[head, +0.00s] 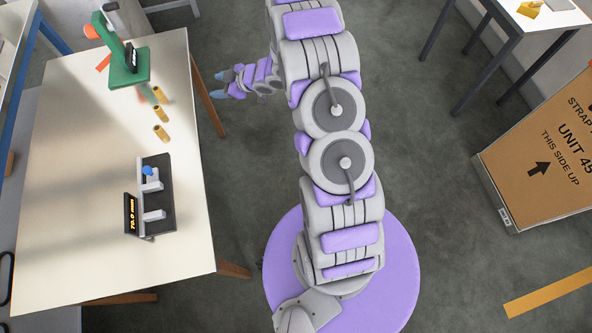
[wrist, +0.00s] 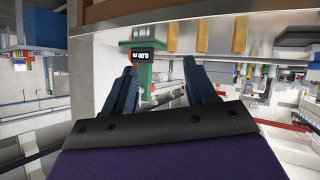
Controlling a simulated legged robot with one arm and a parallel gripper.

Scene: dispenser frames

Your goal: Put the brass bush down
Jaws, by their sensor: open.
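Three brass bushes stand in a row on the pale table: one near the green stand (head: 159,94), a middle one (head: 161,113) and one nearer the black gauge (head: 161,132). I cannot tell which one the task means. In the wrist view, brass bushes (wrist: 203,37) show along the top, beyond the fingers. My gripper (head: 220,85) is open, off the table's right edge and apart from the bushes. In the wrist view, my gripper (wrist: 161,76) has its two dark blue fingers spread, with nothing held between them.
The green stand (head: 128,72) with a small display is at the table's far end. A black gauge (head: 157,190) reading 70.0 mm, with grey jaws and a blue knob, is nearer. The pale table (head: 75,200) has clear space left. A cardboard box (head: 540,150) stands at right.

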